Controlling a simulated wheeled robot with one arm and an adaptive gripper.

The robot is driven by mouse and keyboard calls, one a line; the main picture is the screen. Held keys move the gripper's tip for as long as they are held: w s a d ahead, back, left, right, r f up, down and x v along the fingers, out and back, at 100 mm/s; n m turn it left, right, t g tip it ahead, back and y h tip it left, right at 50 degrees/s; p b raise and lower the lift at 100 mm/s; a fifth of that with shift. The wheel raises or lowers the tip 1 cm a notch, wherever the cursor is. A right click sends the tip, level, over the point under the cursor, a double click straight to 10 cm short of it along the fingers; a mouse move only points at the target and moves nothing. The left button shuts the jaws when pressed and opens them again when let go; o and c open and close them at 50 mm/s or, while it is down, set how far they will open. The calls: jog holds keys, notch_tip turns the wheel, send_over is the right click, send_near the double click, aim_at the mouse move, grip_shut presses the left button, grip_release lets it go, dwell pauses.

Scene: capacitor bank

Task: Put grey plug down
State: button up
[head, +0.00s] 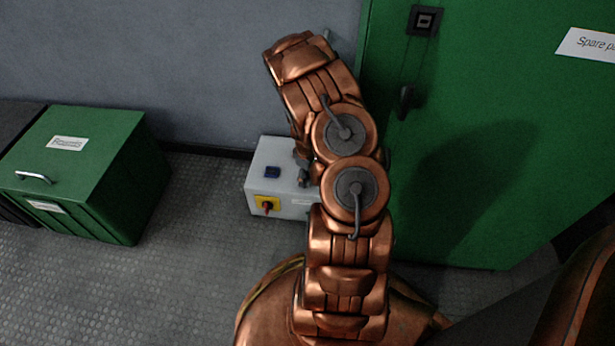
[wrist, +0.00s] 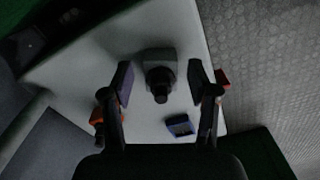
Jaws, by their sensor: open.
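The grey plug (wrist: 160,82) stands on the top of a white box (wrist: 85,78) in the wrist view. It shows as a dark round end on a grey square base. My gripper (wrist: 160,76) is open, with one finger on each side of the plug and a visible gap to each. In the head view, a small grey piece that looks like the plug (head: 303,178) is on the box top (head: 258,160). My arm hides the right part of the box there, and most of my gripper.
The box has a blue panel (head: 272,172) on top, also in the wrist view (wrist: 180,125), and a red and yellow switch (head: 266,205) in front. A green cabinet (head: 460,130) stands right, a green bin (head: 125,150) left. Floor (head: 190,235) between bin and box is clear.

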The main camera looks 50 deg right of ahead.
notch_tip(320, 180, up, 11)
jog(key=p, duration=0.4)
jog(key=shift+r, duration=0.1)
jog(key=s+a+r+m+g+y, duration=0.1)
jog(key=s+a+r, duration=0.2)
jog(key=a+r, duration=0.75)
jog(key=s+a+r+m+g, duration=0.1)
jog(key=s+a+r, duration=0.2)
jog(key=a+r, duration=0.7)
jog(key=s+a+r+g, duration=0.1)
jog(key=s+a+r, duration=0.2)
jog(key=s+a, duration=0.3)
jog(key=s+a+r, duration=0.4)
jog(key=s+a, duration=0.2)
jog(key=s, duration=0.7)
jog(key=shift+a+g+h, duration=0.15)
jog(key=shift+g+h, duration=0.25)
